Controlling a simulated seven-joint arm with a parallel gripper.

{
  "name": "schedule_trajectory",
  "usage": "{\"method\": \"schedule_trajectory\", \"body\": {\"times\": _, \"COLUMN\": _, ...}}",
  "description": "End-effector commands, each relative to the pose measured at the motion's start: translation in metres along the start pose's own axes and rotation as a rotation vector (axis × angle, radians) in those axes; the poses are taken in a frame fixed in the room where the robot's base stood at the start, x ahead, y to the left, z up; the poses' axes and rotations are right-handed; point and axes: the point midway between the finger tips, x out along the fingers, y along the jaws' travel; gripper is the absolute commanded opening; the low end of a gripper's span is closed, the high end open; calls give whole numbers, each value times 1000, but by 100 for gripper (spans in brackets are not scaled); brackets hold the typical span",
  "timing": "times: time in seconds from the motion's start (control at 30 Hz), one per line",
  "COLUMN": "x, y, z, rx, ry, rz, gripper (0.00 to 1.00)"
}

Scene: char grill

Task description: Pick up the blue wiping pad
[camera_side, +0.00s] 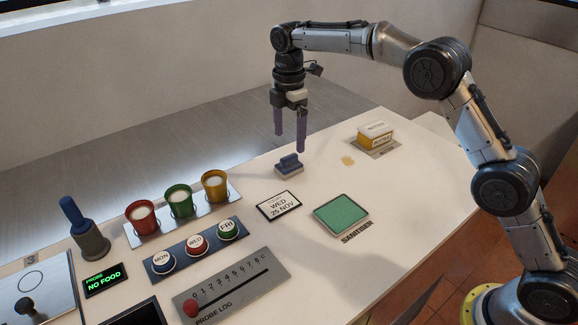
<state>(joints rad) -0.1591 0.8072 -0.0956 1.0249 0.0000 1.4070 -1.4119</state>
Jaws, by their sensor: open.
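The blue wiping pad (289,164) sits on the pale counter, a small block with a raised blue grip on top and a lighter base. My gripper (290,142) points down just above it, with its two purple fingers apart. The fingers look empty, and the pad appears below and between the fingertips. I cannot tell from this one view the exact gap between fingertips and pad.
A date card (279,206) and a green sanitiser square (342,214) lie in front of the pad. A yellow butter dish (375,134) stands to the right. Red, green and yellow cups (179,201) stand to the left, near day buttons (196,245) and a probe-log slider (232,288).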

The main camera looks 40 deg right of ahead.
Motion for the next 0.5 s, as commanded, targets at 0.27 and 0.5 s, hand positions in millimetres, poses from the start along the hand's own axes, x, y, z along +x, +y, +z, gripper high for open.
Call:
{"method": "schedule_trajectory", "body": {"times": 0.27, "x": 29, "y": 0, "z": 0, "rx": 1, "ry": 0, "rz": 1, "gripper": 95}}
{"method": "schedule_trajectory", "body": {"times": 0.5, "x": 56, "y": 0, "z": 0, "rx": 1, "ry": 0, "rz": -2, "gripper": 95}}
